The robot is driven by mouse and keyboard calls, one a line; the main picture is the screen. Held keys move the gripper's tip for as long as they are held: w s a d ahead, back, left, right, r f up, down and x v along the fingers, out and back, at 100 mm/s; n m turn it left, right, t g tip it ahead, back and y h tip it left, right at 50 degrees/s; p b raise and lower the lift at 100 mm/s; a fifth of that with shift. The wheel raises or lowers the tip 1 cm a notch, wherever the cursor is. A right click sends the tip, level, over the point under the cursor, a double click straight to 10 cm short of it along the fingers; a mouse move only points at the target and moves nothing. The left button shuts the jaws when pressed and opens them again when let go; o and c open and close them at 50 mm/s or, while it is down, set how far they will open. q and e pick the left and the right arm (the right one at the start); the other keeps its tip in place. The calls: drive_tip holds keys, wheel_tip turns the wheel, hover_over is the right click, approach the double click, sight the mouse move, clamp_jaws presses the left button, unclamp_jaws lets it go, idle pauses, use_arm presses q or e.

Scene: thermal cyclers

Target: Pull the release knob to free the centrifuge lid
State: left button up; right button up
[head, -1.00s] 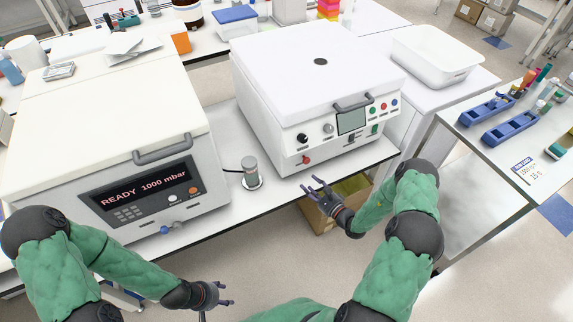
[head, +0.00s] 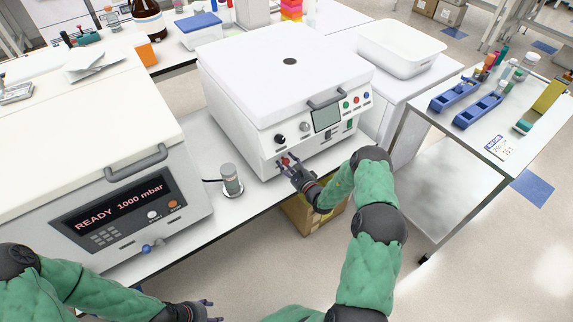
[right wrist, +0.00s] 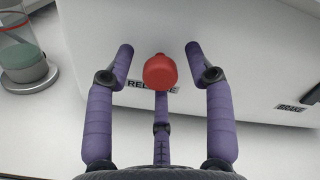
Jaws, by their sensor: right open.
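The white centrifuge (head: 255,125) stands on the bench with its lid (head: 325,62) down and a grey handle (head: 326,97) at the lid's front. The red release knob (right wrist: 160,72) sticks out from the lower front panel, by a partly covered label. My right gripper (head: 287,163) is at this knob in the head view. In the right wrist view its fingers (right wrist: 159,58) are open, one on each side of the knob and a third below, with gaps visible at the sides. My left gripper (head: 213,311) is low at the bottom edge, fingers apart and empty.
A vacuum oven (head: 120,195) reading "READY 1000 mbar" stands left. A small capped jar (head: 231,180) stands between it and the centrifuge, near the bench front. A cardboard box (head: 313,215) is below the bench edge. A side table (head: 437,130) with blue racks is at right.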

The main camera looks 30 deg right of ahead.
drive_tip(key=shift+w, duration=0.3)
clamp_jaws()
drive_tip(key=shift+s+p, duration=0.45)
drive_tip(key=shift+s, duration=0.55)
unclamp_jaws()
drive_tip(key=s+d, duration=0.1)
drive_tip(key=s, duration=1.1)
